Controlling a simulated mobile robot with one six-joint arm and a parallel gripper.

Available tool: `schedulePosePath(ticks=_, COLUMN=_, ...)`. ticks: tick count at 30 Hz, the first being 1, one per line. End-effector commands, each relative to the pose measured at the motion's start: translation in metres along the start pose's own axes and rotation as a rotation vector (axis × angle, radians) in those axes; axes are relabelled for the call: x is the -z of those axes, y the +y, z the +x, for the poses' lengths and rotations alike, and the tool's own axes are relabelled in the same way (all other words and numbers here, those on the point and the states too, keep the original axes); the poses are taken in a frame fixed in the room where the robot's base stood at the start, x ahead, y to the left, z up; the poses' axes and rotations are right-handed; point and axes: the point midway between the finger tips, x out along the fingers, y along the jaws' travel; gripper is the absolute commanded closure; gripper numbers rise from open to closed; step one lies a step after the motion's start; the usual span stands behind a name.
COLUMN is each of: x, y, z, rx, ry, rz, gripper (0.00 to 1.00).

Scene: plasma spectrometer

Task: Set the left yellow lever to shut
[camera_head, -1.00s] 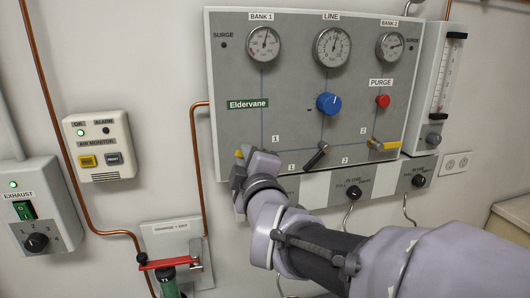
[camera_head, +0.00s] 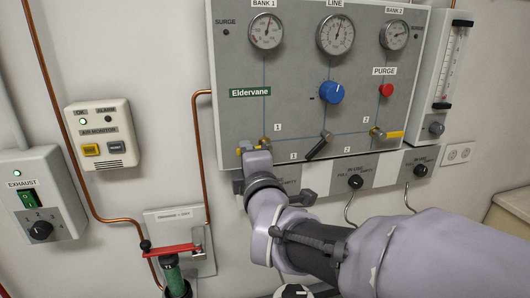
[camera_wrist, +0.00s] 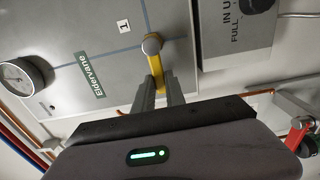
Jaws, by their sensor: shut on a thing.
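The left yellow lever (camera_wrist: 157,72) is on the grey panel below the BANK 1 gauge, near the label "1". In the wrist view it runs from its round pivot (camera_wrist: 152,43) down between my fingers. My gripper (camera_wrist: 160,87) is shut on the lever's handle. In the head view my gripper (camera_head: 256,158) hides most of the handle.
A black lever (camera_head: 317,146) and the right yellow lever (camera_head: 391,135) sit to the right on the panel (camera_head: 290,115). A red-handled valve (camera_head: 168,257) is below left. The air monitor (camera_head: 103,134) and exhaust box (camera_head: 43,200) are further left. A copper pipe runs just left of the panel.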

Motion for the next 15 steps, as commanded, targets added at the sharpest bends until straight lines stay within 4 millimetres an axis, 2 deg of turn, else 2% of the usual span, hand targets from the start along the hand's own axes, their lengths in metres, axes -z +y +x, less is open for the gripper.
schedulePosePath(ticks=6, x=-0.0001, y=-0.0010, z=-0.0001, rx=0.002, ry=0.000, rz=-0.001, gripper=1.00)
schedulePosePath(ticks=7, x=0.0000, y=-0.0010, z=-0.0001, rx=0.002, ry=0.000, rz=-0.001, gripper=0.81)
schedulePosePath(ticks=10, x=0.0000, y=-0.0008, z=0.0000, rx=0.001, ry=0.000, rz=-0.001, gripper=0.63)
schedulePosePath(ticks=15, x=0.0000, y=-0.0004, z=0.0000, rx=0.001, ry=0.000, rz=0.000, gripper=0.63)
